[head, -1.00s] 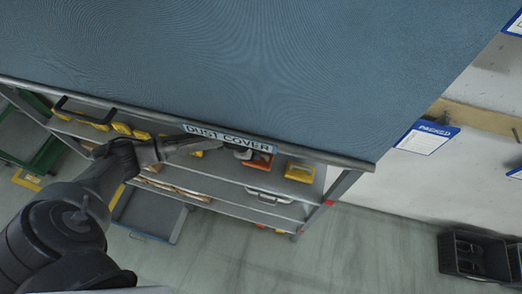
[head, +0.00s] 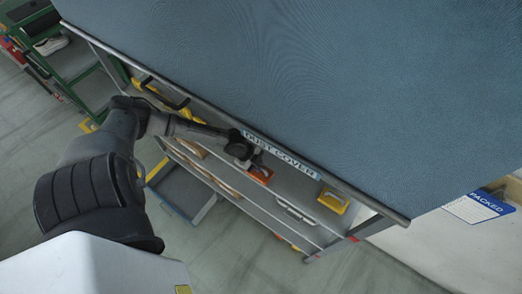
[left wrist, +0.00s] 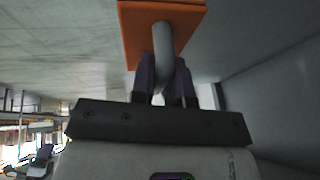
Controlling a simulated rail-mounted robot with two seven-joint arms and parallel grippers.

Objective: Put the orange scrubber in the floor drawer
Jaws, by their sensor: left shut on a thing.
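The orange scrubber (head: 263,175) is at the shelf opening under the dust cover label in the head view. In the left wrist view its orange block (left wrist: 132,35) and grey handle (left wrist: 162,45) fill the top middle. My left gripper (head: 244,158) is shut on its handle; the fingers (left wrist: 165,85) show on both sides of it in the left wrist view. A grey open drawer (head: 183,190) with a blue front edge sits low at the floor, left of and below the gripper. My right gripper is out of view.
A blue dust cover (head: 300,70) hides the rack's top. A yellow tool (head: 333,200) and a white-handled item (head: 296,211) lie right of the scrubber. A green rack (head: 75,60) stands at left. The floor (head: 240,260) in front is clear.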

